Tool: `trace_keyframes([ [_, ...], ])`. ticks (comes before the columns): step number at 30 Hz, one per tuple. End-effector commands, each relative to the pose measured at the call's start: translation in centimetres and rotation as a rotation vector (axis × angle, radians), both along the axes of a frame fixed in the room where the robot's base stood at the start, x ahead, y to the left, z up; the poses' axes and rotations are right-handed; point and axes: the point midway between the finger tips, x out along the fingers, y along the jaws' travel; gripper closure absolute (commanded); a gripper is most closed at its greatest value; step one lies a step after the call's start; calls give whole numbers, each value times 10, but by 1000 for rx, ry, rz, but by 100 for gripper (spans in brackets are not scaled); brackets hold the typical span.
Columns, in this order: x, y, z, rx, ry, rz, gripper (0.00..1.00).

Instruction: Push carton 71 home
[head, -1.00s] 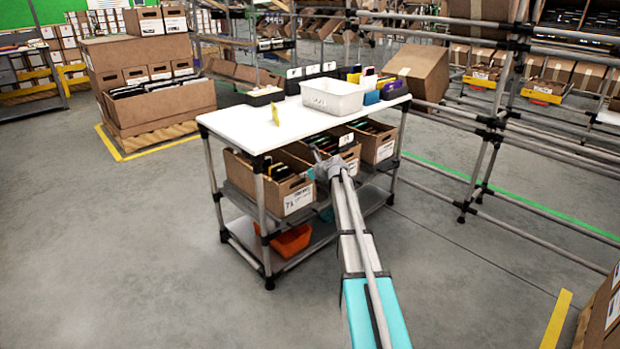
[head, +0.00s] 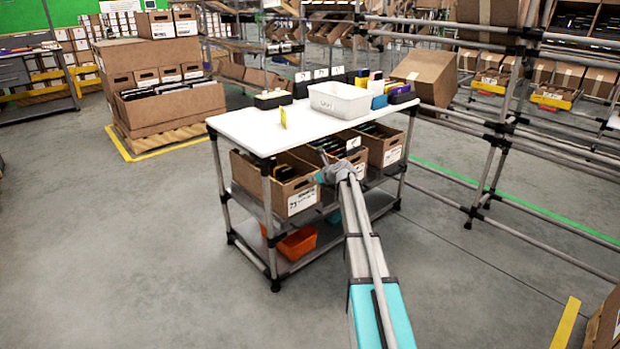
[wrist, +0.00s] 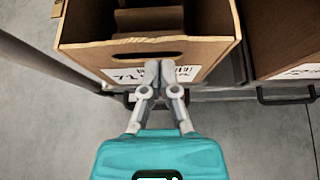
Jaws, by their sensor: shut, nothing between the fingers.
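In the wrist view a brown open carton (wrist: 205,50) stands in front of my gripper (wrist: 158,68). Its front has a hand slot and a white label beginning with 7. My fingers hide the label's middle, so I cannot read the number surely. My fingers are together and empty at the label, over the front wall; contact cannot be told. In the head view my gripper (head: 322,178) is by the middle shelf of a white-topped cart (head: 250,130), near the left carton (head: 260,178) and middle carton (head: 356,162). The arm hides part of them.
Another carton (wrist: 285,68) stands close on the right in the wrist view. The cart top holds a white bin (head: 340,100) and small boxes. An orange bin (head: 298,242) is on the bottom shelf. Pipe racking (head: 490,170) stands right. Floor at the left is clear.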

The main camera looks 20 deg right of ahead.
Motion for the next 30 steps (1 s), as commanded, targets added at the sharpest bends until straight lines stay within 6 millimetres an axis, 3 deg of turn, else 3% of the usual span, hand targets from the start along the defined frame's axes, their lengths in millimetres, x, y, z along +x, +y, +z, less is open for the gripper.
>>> trace_keyframes([
  [18, -78, -29, 44, -1, 2, -1, 100],
  [30, -92, -35, 50, 0, 1, 0, 100],
])
